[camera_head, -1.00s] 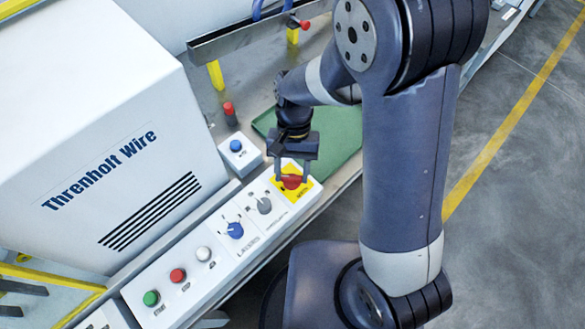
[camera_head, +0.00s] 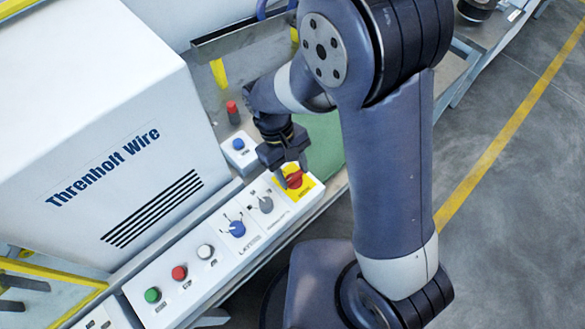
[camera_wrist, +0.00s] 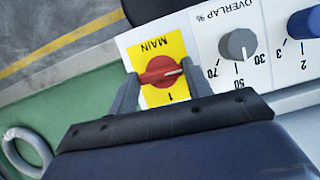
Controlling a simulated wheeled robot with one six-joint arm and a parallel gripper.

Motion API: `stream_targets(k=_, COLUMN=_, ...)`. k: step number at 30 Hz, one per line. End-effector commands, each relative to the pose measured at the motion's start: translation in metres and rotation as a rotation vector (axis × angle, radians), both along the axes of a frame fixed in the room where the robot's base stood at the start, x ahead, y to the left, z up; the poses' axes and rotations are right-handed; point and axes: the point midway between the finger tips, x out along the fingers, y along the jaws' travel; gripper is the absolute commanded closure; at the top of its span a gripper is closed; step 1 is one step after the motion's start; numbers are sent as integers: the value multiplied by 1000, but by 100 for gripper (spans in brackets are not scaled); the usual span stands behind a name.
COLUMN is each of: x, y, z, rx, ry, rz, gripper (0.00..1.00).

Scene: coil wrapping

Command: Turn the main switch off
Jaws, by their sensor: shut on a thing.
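The main switch is a red knob (camera_head: 294,180) on a yellow plate (camera_head: 312,190) at the far right end of the white panel. The wrist view shows the knob (camera_wrist: 158,72) from above, under an upside-down "MAIN" label, with its white mark pointing right and slightly up. An "I" mark sits below it in that view. My gripper (camera_wrist: 159,66) is shut on the knob, one finger at each side; in the head view my gripper (camera_head: 291,170) is tilted over it and partly hides it.
Beside the switch on the panel are a grey overlap knob (camera_head: 266,204) and a blue knob (camera_head: 237,229). White, red (camera_head: 179,273) and green (camera_head: 152,295) buttons follow. A small box with a blue button (camera_head: 239,145) stands behind. A green mat (camera_head: 327,150) lies beyond.

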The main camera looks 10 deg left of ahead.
Motion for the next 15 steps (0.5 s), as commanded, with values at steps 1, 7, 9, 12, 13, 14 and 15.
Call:
stream_targets(k=1, x=0, y=1, z=0, rx=1, ry=-1, rz=18, gripper=76)
stream_targets(k=7, x=0, y=1, z=0, rx=2, ry=-2, rz=59, gripper=76)
stream_targets(k=9, x=0, y=1, z=0, rx=2, ry=-2, rz=65, gripper=76)
stream_targets(k=12, x=0, y=1, z=0, rx=2, ry=-3, rz=69, gripper=76)
stream_targets(k=13, x=0, y=1, z=0, rx=2, ry=-2, rz=69, gripper=76)
stream_targets(k=14, x=0, y=1, z=0, rx=2, ry=-2, rz=69, gripper=76)
stream_targets(k=15, x=0, y=1, z=0, rx=2, ry=-2, rz=69, gripper=76)
